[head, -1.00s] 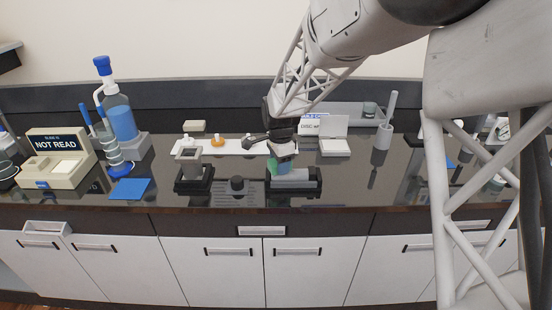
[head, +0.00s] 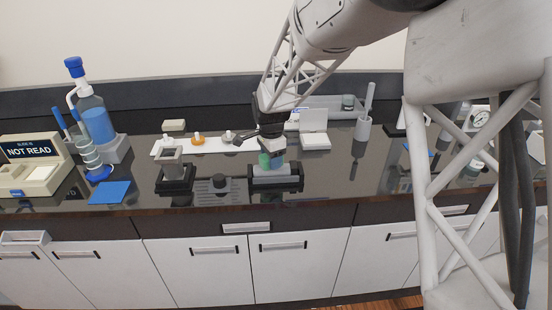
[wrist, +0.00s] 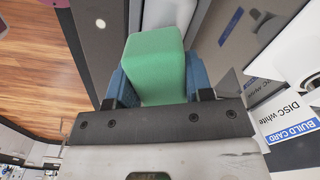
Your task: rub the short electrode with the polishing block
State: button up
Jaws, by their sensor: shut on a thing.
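My gripper (wrist: 160,92) is shut on a green block, taken to be the polishing block (wrist: 155,62), which stands between the blue fingers in the wrist view. In the head view the gripper (head: 271,158) is over a grey piece on a dark-based fixture (head: 290,184), and the green block shows at its left side. Whether the block touches the grey piece cannot be told. An orange-topped piece (head: 198,140) and a grey-topped piece (head: 228,137) stand on a white strip behind. I cannot tell which thing is the short electrode.
A blue bottle (head: 97,124) and a blue mat (head: 110,192) are left.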

aim_at(260, 156)
jog(key=shift+a, duration=0.55)
jog(key=shift+a+f, duration=0.2)
jog(key=shift+a, duration=0.95)
jog(key=shift+a+r, duration=0.3)
jog(key=shift+a, duration=0.35)
notch_tip(260, 156, up, 8)
jog(key=shift+f, duration=0.15)
jog(key=shift+d+f, duration=0.1)
jog(key=shift+f, duration=0.1)
